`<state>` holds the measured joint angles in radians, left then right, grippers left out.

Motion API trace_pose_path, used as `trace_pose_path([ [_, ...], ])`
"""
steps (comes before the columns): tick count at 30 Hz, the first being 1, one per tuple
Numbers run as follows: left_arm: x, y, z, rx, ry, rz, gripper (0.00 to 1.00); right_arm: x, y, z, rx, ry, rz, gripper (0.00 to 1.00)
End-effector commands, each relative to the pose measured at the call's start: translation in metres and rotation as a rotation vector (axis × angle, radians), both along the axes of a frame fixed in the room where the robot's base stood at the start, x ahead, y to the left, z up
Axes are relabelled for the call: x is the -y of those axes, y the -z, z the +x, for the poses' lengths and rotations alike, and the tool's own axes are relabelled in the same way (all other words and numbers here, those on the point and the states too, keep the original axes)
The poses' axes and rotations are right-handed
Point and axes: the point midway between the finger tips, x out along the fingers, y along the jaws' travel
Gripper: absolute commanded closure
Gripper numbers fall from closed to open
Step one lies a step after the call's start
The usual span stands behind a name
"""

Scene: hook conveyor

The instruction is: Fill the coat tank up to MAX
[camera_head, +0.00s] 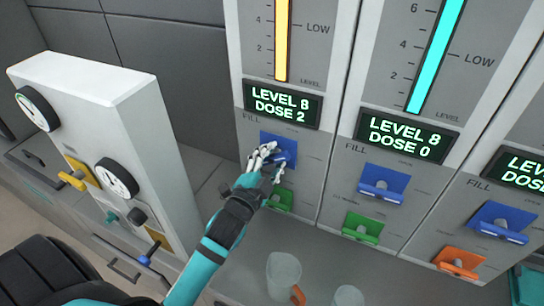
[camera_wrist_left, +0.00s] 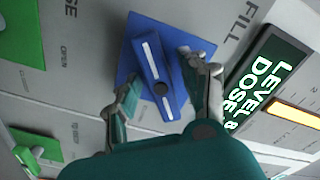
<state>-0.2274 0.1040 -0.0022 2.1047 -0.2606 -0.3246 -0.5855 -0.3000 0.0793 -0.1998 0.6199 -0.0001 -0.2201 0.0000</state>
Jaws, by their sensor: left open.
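The left dosing panel has a display (camera_head: 283,104) reading "LEVEL 8 DOSE 2" below a yellow level gauge (camera_head: 282,40). Under it, at the word FILL, is a blue valve lever on a blue plate (camera_head: 288,143). My left gripper (camera_head: 266,158) is at this blue lever, partly covering it in the head view. In the left wrist view the blue lever (camera_wrist_left: 152,58) lies between the two open fingers, and I cannot tell if they touch it. No coat label or MAX mark is legible. My right gripper is not in view.
The adjacent panel has a cyan gauge (camera_head: 436,55), a display (camera_head: 404,136) reading "LEVEL 8 DOSE 0", a blue lever (camera_head: 382,184) and a green lever (camera_head: 361,228). Clear cups (camera_head: 284,272) stand below. A white cabinet with dials (camera_head: 85,85) stands left.

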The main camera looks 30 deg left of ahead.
Motion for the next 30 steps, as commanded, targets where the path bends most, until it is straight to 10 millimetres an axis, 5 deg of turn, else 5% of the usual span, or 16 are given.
trace_pose_path([
  [6,0.0002,0.0001,0.0004,0.001,0.001,0.000,0.56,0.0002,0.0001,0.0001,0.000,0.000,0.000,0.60],
  [17,0.0002,0.0001,0.0001,0.000,0.000,0.000,1.00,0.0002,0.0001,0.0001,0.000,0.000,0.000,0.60],
  [30,0.0003,-0.0006,0.0002,-0.005,0.001,0.061,1.00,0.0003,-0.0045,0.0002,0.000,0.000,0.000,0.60],
])
